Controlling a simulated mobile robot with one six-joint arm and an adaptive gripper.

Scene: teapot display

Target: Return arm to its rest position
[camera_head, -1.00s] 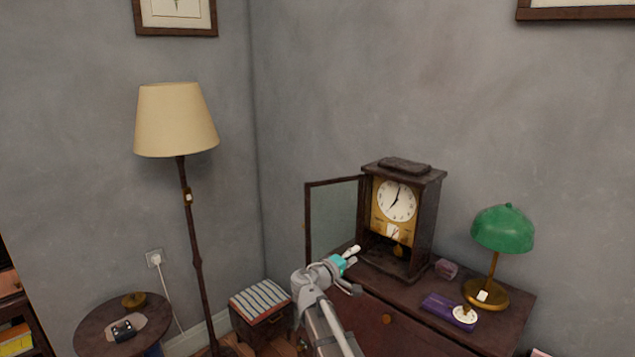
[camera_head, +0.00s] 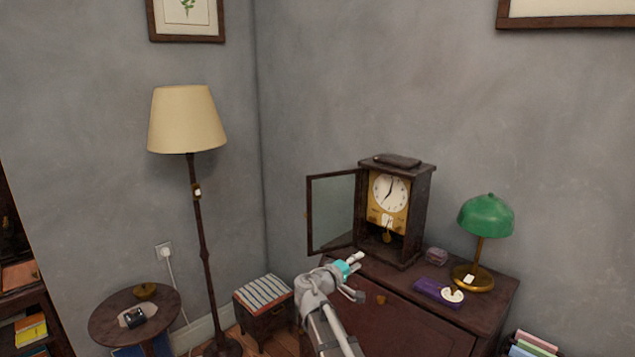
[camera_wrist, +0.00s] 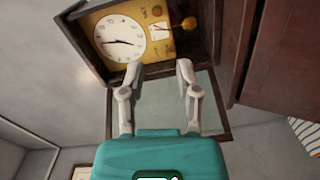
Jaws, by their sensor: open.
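My gripper (camera_head: 356,265) is open and empty in the head view, in front of the cabinet and to the lower left of the clock. In the wrist view my gripper (camera_wrist: 158,75) shows two separated fingers with nothing between them. The mantel clock (camera_head: 397,210) stands upright on the dark cabinet (camera_head: 470,309), its glass door (camera_head: 333,212) swung open to the left. In the wrist view the clock (camera_wrist: 160,45) lies beyond the fingertips, with its white dial, gold plate and pendulum showing. I cannot tell the exact gap between fingers and clock.
A green lamp (camera_head: 486,216), a purple box (camera_head: 432,290) and a small box (camera_head: 437,256) stand right of the clock. A floor lamp (camera_head: 188,120), a round table (camera_head: 110,318) and a striped stool (camera_head: 263,293) stand to the left. Open floor is scarce.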

